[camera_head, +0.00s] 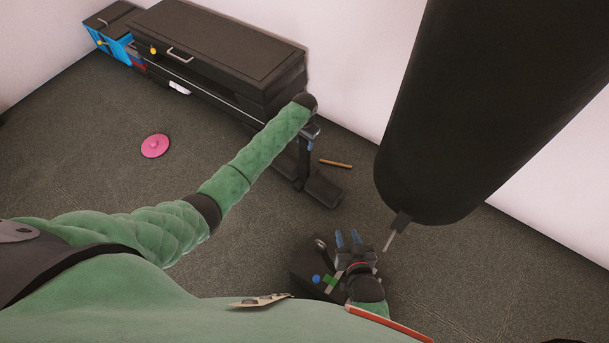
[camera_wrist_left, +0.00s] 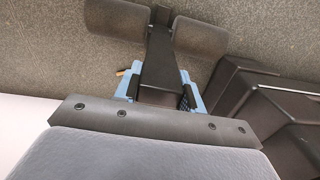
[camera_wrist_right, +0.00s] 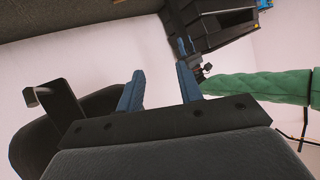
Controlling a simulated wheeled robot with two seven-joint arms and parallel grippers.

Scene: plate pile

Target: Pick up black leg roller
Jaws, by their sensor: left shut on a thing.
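The black leg roller (camera_head: 324,188) has a dark post with two padded rolls at its end. It is in the middle of the head view, beside the black bench. My left gripper (camera_head: 311,143) is shut on its post; in the left wrist view the blue fingers (camera_wrist_left: 160,88) clasp the post of the leg roller (camera_wrist_left: 160,50) from both sides, with the rolls beyond them. I cannot tell whether the rolls touch the floor. My right gripper (camera_head: 348,238) is open and empty, low in the head view; its blue fingers stand apart in the right wrist view (camera_wrist_right: 160,88).
A large black punching bag (camera_head: 480,110) hangs at the right. A long black bench (camera_head: 220,45) stands along the wall with a blue box (camera_head: 118,50) at its left end. A pink disc (camera_head: 155,146) and a wooden stick (camera_head: 336,164) lie on the carpet.

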